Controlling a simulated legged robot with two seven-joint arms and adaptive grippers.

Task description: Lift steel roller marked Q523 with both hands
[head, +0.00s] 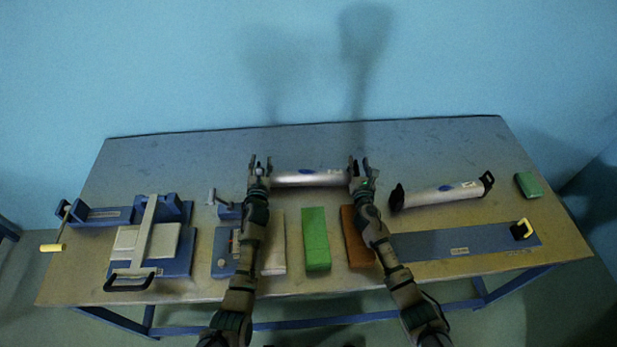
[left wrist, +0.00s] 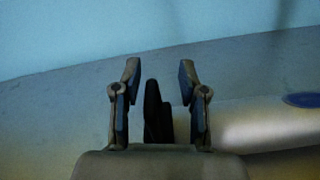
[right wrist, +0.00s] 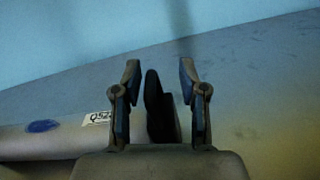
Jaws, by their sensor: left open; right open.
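A silver steel roller (head: 310,179) with a blue oval mark lies near the back middle of the table, between my two grippers. Its label (right wrist: 97,117) in the right wrist view begins "Q52"; the rest is hidden by a finger. My left gripper (head: 260,164) is open at the roller's left end, with its black handle (left wrist: 154,108) between the fingers in the left wrist view. My right gripper (head: 361,167) is open at the right end, with the other black handle (right wrist: 159,105) between its fingers. I cannot tell whether any finger touches a handle.
A second silver roller (head: 440,194) with black handles lies to the right, beside a blue plate (head: 445,243). Green (head: 316,240), brown (head: 350,232) and pale (head: 275,245) blocks lie in front. A blue clamp fixture (head: 178,262) stands left. The table's back strip is clear.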

